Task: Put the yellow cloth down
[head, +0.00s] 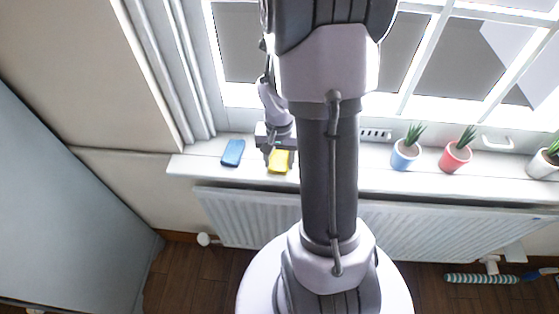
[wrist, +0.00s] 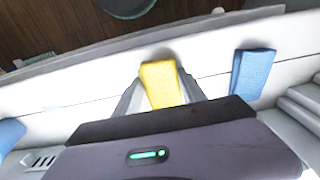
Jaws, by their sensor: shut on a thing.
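The yellow cloth (head: 279,161) is a small folded block at the white window sill, partly hidden by my gripper in the head view. My gripper (head: 279,154) is shut on it. In the wrist view the yellow cloth (wrist: 161,84) sits between the two fingers of my gripper (wrist: 160,90), with its far end sticking out past them. It is at or just above the sill; I cannot tell whether it touches.
A folded blue cloth (head: 233,153) lies on the sill (head: 205,165) left of the yellow one. A blue pot (head: 404,156), a red pot (head: 455,158) and a white pot (head: 543,165) with plants stand to the right. A radiator (head: 255,222) is below.

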